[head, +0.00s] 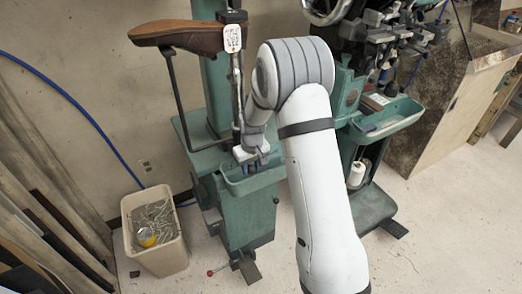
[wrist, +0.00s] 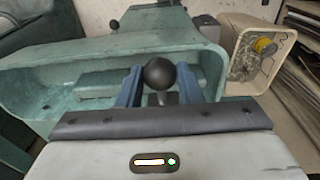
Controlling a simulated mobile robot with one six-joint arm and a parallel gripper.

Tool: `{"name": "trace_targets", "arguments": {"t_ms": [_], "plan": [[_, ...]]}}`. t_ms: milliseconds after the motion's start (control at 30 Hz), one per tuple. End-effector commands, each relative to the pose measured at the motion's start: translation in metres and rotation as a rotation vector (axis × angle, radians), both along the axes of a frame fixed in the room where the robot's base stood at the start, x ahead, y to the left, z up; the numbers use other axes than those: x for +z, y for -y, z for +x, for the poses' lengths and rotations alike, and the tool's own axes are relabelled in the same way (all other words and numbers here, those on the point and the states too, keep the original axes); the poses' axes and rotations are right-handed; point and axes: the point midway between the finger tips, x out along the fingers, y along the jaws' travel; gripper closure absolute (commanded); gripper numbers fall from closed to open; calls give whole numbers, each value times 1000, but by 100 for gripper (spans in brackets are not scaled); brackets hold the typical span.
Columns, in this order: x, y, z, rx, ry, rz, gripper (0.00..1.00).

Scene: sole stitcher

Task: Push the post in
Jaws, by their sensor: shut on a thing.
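My gripper (head: 252,163) is over the green tray (head: 262,184) on the left machine's stand. In the wrist view its two blue fingers (wrist: 159,88) are closed around a round black knob (wrist: 160,72), one on each side. A short grey stem shows below the knob, partly hidden by the gripper body. The green tray (wrist: 60,75) lies behind the fingers. In the head view the knob is hidden by my gripper. I cannot tell whether the knob joins this post.
A beige bin (head: 130,240) with scraps and a yellow item stands left of the stand. A red ball (head: 210,273) on a lever is near the floor. Another green machine (head: 385,120) stands at right. Wooden boards (head: 45,190) lean at far left.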

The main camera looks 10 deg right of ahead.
Motion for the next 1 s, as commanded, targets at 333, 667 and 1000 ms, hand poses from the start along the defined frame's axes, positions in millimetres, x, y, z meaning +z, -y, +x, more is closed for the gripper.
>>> {"name": "trace_targets", "arguments": {"t_ms": [333, 667, 1000], "plan": [[1, -6, 22, 1, 4, -1, 95], [1, -9, 30, 0, 4, 0, 95], [2, -9, 31, 0, 7, 0, 67]]}}
